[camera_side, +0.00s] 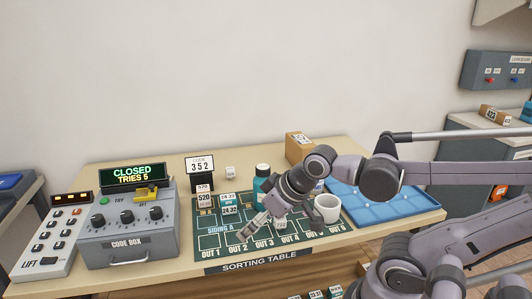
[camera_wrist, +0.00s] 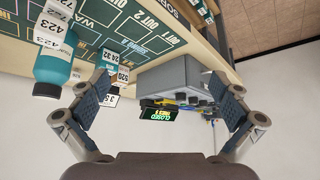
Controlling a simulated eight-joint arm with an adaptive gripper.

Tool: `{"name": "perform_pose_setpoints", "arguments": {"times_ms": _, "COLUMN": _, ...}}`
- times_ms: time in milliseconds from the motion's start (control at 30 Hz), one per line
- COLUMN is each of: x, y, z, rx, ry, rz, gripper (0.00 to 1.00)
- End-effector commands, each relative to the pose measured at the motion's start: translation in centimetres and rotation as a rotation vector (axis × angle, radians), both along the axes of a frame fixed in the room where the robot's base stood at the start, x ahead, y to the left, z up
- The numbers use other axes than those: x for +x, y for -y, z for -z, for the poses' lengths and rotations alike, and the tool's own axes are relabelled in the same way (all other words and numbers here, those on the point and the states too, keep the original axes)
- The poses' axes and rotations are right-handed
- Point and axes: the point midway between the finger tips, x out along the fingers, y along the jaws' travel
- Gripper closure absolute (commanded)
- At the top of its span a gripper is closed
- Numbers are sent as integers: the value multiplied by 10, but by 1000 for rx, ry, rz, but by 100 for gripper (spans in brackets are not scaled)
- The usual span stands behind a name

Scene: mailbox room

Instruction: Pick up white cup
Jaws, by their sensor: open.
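The white cup (camera_side: 328,208) stands upright on the sorting table, at the right end of the green mat near the blue tray. It is not visible in the wrist view. My gripper (camera_side: 258,230) is to the left of the cup, over the front part of the mat, apart from the cup. My gripper (camera_wrist: 160,80) is open in the wrist view, its two fingers wide apart with nothing between them. The fingers point toward the code box side, away from the cup.
A teal bottle (camera_side: 262,186) stands behind my gripper. Small labelled blocks (camera_side: 228,204) stand on the green mat (camera_side: 212,242). The code box (camera_side: 127,226) is at the left, a blue tray (camera_side: 405,208) at the right, a cardboard box (camera_side: 297,146) at the back.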

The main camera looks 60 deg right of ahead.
Motion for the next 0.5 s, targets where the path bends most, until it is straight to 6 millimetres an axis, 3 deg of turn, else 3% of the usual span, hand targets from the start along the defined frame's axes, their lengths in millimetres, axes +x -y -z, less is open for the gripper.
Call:
{"name": "perform_pose_setpoints", "arguments": {"times_ms": 133, "x": 1, "y": 8, "z": 0, "rx": 6, "ry": -13, "rz": 35, "gripper": 0}}
{"name": "perform_pose_setpoints", "arguments": {"times_ms": 233, "x": 2, "y": 29, "z": -1, "rx": 25, "ry": -48, "rz": 137, "gripper": 0}}
{"name": "perform_pose_setpoints", "arguments": {"times_ms": 500, "x": -14, "y": 132, "z": 1, "rx": 135, "ry": -209, "rz": 636, "gripper": 0}}
